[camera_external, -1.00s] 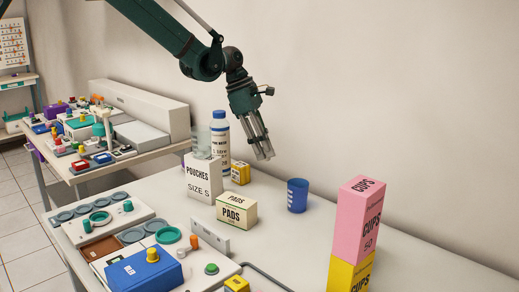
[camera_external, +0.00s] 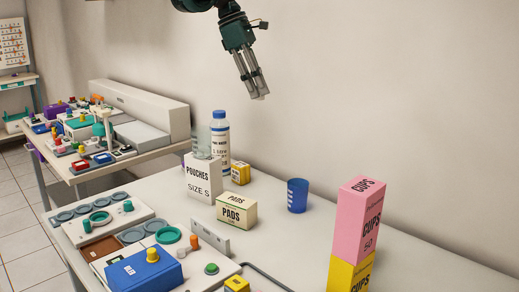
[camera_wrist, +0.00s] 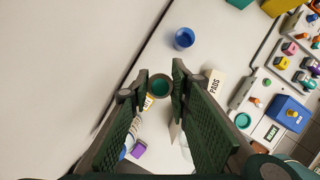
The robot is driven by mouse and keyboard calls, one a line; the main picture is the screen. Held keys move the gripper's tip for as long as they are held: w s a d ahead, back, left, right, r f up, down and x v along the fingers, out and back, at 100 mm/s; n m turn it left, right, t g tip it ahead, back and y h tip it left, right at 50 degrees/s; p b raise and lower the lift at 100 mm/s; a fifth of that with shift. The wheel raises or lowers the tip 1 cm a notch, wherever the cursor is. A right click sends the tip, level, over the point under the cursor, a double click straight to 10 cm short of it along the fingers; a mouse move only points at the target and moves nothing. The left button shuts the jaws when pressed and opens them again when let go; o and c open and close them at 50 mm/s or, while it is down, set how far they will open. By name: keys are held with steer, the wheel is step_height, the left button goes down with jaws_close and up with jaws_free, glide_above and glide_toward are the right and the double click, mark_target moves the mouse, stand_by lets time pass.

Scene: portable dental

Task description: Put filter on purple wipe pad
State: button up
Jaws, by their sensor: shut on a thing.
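My gripper (camera_external: 260,95) is high above the back of the table, pointing down. In the wrist view its fingers are shut on a small round piece with a dark rim and a teal face, which I take to be the filter (camera_wrist: 160,86). The held piece is too small to make out clearly in the external view. In the external view only a purple sliver shows beside the white pouches box, which hides the rest.
Stacked cups boxes (camera_external: 358,220) rise at right. The table between cup and stack is clear.

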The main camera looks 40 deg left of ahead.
steer(key=s+a+n+t+y, duration=0.15)
steer(key=s+a, duration=0.25)
steer(key=a, duration=1.1)
steer(key=s+a+n+g, duration=0.15)
steer(key=s+a, duration=0.25)
steer(key=a, duration=1)
step_height(320, 180, down, 18)
steer(key=t, duration=0.1)
steer(key=shift+a+n, duration=0.2)
steer(key=shift+n, duration=0.2)
steer(key=shift+w+f, duration=0.1)
steer(key=shift+f, duration=0.1)
steer(key=shift+f, duration=3)
steer(key=shift+f, duration=0.15)
steer(key=shift+f, duration=1.75)
